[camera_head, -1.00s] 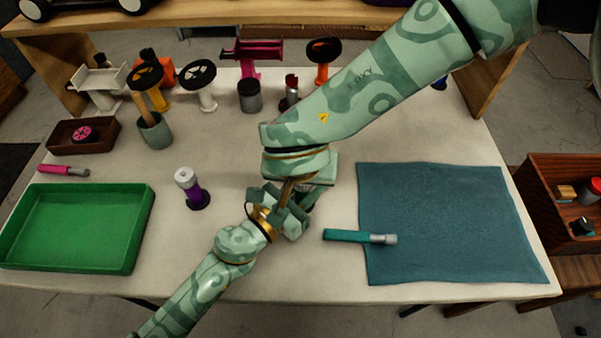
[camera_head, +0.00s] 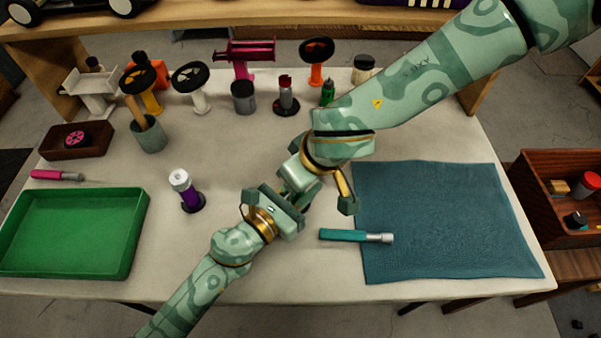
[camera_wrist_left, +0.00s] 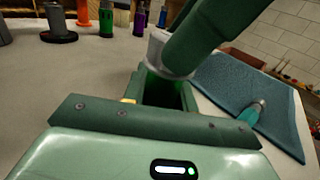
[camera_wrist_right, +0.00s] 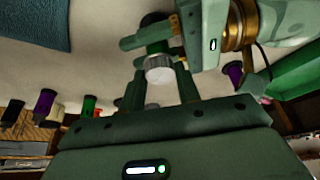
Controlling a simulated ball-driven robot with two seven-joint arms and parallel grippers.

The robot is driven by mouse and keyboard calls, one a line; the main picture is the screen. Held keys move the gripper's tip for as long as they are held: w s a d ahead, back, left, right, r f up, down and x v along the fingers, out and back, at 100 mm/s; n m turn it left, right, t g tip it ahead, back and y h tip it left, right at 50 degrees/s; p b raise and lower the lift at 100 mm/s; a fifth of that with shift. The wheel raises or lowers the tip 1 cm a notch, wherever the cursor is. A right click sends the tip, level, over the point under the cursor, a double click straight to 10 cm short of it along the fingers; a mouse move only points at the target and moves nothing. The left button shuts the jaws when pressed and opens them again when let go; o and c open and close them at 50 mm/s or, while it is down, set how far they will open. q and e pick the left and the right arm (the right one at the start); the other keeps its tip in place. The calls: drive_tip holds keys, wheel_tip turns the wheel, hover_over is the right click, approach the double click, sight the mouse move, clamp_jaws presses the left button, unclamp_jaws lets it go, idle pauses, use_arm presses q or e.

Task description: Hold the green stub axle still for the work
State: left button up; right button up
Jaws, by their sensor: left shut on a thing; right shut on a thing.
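My left gripper (camera_head: 285,205) is shut on the green stub axle over the front middle of the table. In the left wrist view, the green axle (camera_wrist_left: 165,95) sits between the jaws, with a pale grey collar at its upper end. In the right wrist view, its silver end (camera_wrist_right: 159,68) shows between my right fingers, with the left jaws behind it. My right gripper (camera_head: 308,180) comes in from the upper right and is shut at this end. Its exact contact is partly hidden. The axle is mostly hidden in the head view.
A teal-handled tool (camera_head: 345,235) lies partly on the blue mat (camera_head: 440,215) at the right. A purple part on a stand (camera_head: 184,190) is left of my grippers, beside the green tray (camera_head: 70,235). Wheels and stands line the back. Bare table lies between.

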drive_tip(key=shift+n, duration=0.6)
drive_tip(key=o, duration=1)
drive_tip(key=shift+y, duration=0.3)
drive_tip(key=shift+r, duration=0.1)
drive_tip(key=v, duration=1.1)
drive_tip(key=shift+d+r, duration=0.1)
drive_tip(key=shift+r, duration=0.35)
use_arm(q)
drive_tip(key=o, duration=1.1)
use_arm(e)
drive_tip(key=shift+w, duration=0.1)
